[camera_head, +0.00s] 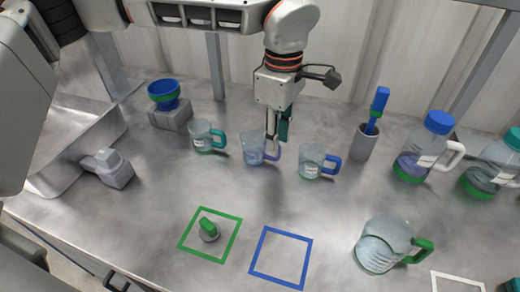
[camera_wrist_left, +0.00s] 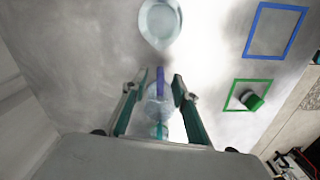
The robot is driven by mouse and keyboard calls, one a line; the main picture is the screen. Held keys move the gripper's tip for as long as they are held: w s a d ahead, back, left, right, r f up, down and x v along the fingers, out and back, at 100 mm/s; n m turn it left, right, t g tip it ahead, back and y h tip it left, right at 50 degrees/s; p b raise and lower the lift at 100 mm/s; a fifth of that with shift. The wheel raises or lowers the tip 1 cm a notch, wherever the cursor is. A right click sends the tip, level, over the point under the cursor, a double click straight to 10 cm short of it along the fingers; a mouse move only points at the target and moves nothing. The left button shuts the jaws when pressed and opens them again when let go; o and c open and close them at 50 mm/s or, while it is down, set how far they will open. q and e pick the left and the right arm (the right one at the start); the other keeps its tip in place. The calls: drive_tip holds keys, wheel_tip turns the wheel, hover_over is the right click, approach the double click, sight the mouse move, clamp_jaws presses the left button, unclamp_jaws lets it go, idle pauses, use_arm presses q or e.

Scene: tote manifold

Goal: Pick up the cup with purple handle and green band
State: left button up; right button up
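The clear cup with a purple handle (camera_head: 251,148) stands on the metal table between two other cups, its handle pointing right. No green band can be made out on it. My left gripper (camera_head: 277,140) points down at its handle side. In the left wrist view, the open fingers (camera_wrist_left: 162,84) lie on either side of the purple handle (camera_wrist_left: 161,76), with the cup body (camera_wrist_left: 160,104) behind it. Whether they touch it I cannot tell. My right gripper is not in view.
A teal-handled cup (camera_head: 202,136) stands left and a blue-handled cup (camera_head: 311,160) right, both close by. A grey holder with a blue brush (camera_head: 363,142), jugs and a pitcher (camera_head: 382,246) are farther right. Green (camera_head: 181,245) and blue (camera_head: 282,283) squares mark the front table.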

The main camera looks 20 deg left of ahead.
sight(278, 158)
use_arm(q)
wheel_tip(278, 158, down, 4)
drive_tip(key=shift+s+d+f+b, duration=0.1)
drive_tip(key=shift+d+b, duration=0.05)
drive_tip(key=shift+b, duration=0.15)
drive_tip(key=shift+c, duration=0.3)
clamp_jaws()
